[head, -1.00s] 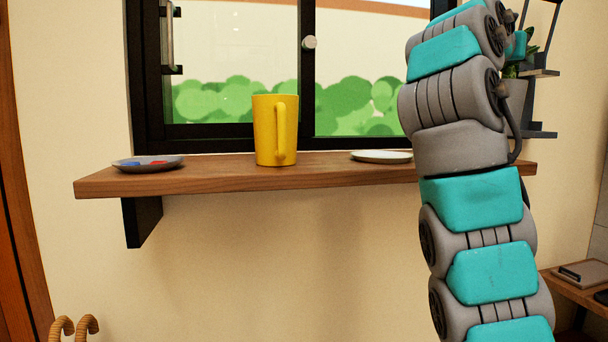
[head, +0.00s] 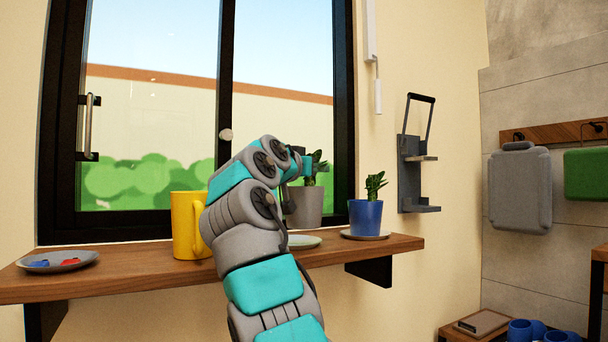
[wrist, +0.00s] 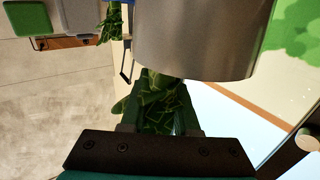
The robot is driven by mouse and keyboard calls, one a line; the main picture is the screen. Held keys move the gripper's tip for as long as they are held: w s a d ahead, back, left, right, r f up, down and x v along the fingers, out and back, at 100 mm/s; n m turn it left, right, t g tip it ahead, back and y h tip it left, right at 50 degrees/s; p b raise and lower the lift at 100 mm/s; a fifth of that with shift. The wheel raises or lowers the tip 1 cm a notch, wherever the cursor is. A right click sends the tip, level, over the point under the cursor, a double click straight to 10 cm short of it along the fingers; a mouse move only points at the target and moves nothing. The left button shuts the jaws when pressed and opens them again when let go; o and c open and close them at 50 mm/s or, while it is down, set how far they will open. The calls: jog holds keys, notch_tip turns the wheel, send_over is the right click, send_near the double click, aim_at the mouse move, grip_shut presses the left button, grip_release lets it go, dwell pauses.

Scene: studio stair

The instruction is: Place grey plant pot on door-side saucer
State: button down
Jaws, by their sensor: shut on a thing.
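The grey plant pot (head: 305,206) with a green plant hangs upright behind my arm in the head view. It appears just above the pale saucer (head: 303,242), which is empty, on the wooden shelf; a small gap shows below the pot. My gripper (head: 298,166) is shut at the plant, above the pot's rim, and mostly hidden by my wrist. In the wrist view the pot (wrist: 200,38) fills the top, with its leaves (wrist: 158,105) between the fingers. Another saucer (head: 366,236) stands at the shelf's right end under a blue plant pot (head: 366,216).
A yellow mug (head: 186,225) stands on the shelf (head: 140,265) left of the pale saucer, close to my arm. A grey dish (head: 60,261) with blue and red pieces lies farther left. The window (head: 150,120) is behind. A grey wall rack (head: 412,165) hangs at right.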

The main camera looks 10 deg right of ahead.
jog(key=shift+w+a+f+p, duration=0.1)
jog(key=shift+w+a+p, duration=0.55)
jog(key=shift+w+a, duration=0.45)
jog(key=shift+w+f+b, duration=0.1)
jog(key=shift+f+b, duration=1.15)
jog(key=shift+f, duration=0.6)
jog(key=c, duration=0.7)
grip_release()
jog(key=shift+f, duration=0.15)
jog(key=shift+o, duration=0.2)
jog(key=shift+r, duration=0.2)
jog(key=b+v, duration=0.2)
jog(key=v, duration=1)
